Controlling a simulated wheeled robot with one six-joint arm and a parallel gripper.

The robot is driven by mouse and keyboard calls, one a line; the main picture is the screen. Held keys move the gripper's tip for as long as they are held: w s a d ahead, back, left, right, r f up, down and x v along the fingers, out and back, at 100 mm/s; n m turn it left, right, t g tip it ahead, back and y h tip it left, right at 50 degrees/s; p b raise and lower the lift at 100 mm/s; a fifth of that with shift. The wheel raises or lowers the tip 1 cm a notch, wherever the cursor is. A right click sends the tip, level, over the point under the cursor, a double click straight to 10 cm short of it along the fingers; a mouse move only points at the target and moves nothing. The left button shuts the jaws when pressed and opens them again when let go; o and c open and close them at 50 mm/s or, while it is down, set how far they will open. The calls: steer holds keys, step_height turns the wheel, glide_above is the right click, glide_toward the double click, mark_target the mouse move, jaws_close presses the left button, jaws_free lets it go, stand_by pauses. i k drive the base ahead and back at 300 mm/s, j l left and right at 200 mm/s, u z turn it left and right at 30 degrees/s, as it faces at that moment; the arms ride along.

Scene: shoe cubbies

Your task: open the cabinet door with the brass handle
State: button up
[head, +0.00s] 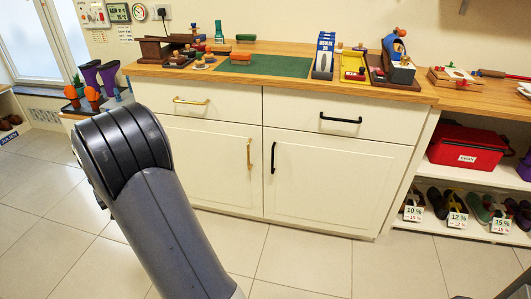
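A cream cabinet has two drawers above two doors. The left door (218,177) carries a vertical brass handle (249,154) near its right edge and looks closed. The right door (335,180) has a vertical black handle (273,157) close beside it and is also closed. The left drawer above has a horizontal brass handle (190,100); the right drawer has a black one (340,119). My arm stands large in the left foreground and hides the lower left part of the cabinet. My gripper is not in view.
A wooden counter (420,96) with shoe-care items and a green mat (265,65) tops the cabinet. An open shelf at right holds a red bag (467,147) above several shoes with price cards. Purple boots (109,75) stand at left. The tiled floor (300,258) before the doors looks clear.

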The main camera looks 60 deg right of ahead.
mark_target(218, 164)
steer(key=i+l+z, duration=0.15)
steer(key=z, duration=0.3)
steer(key=i+l+z, duration=0.15)
steer(key=z, duration=0.3)
steer(key=i+l+z, duration=0.1)
steer(key=z, duration=0.35)
steer(key=i, duration=0.05)
